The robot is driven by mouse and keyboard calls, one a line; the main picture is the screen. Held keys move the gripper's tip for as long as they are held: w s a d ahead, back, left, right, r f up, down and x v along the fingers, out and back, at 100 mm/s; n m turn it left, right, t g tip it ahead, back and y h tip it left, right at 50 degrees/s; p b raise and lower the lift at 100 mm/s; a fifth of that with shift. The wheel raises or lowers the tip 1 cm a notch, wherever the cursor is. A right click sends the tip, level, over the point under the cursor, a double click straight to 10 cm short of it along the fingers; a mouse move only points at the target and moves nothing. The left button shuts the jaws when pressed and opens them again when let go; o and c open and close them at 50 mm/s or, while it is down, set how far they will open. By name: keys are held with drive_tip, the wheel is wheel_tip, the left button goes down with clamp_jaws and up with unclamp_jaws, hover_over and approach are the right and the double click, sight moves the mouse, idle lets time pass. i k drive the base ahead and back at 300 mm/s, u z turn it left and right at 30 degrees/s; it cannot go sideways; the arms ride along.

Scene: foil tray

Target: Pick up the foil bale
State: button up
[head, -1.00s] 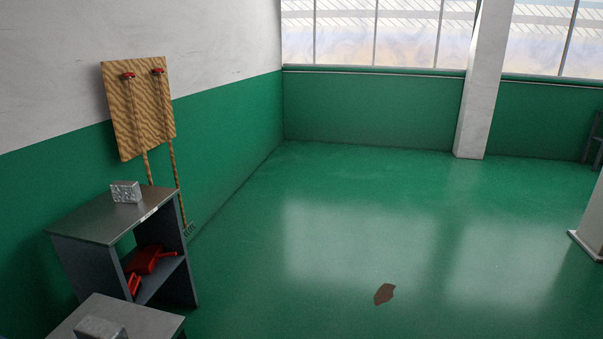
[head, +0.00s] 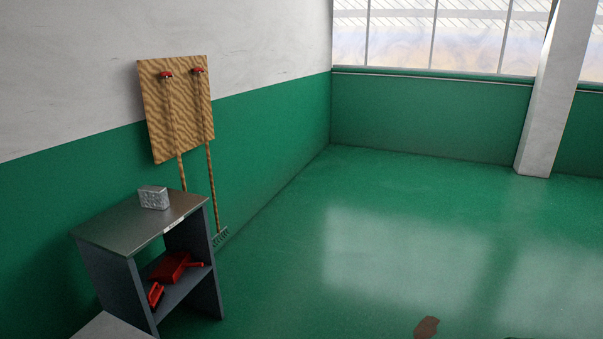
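The foil bale (head: 153,198) is a small, silvery, crumpled block. It sits on the metal top of a dark grey shelf unit (head: 112,233) against the left wall, with nothing touching it from above. My gripper is not in the head view, so I cannot see its fingers.
Red items, including a dustpan (head: 170,268), lie on the unit's lower shelf. A second grey top (head: 113,327) cuts into the bottom left. Two tools hang from a wooden board (head: 177,108). The green floor (head: 390,235) is open, with a brown patch (head: 427,327) and a pillar (head: 545,115).

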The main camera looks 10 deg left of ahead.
sight(149, 197)
drive_tip(key=u, duration=0.2)
drive_tip(key=i, duration=0.75)
drive_tip(key=u, duration=0.4)
drive_tip(key=i, duration=0.85)
drive_tip(key=u, duration=0.65)
drive_tip(key=i, duration=0.8)
drive_tip(key=u, duration=0.85)
drive_tip(key=i, duration=0.55)
drive_tip(key=u, duration=0.7)
drive_tip(key=i, duration=0.6)
drive_tip(key=u, duration=0.4)
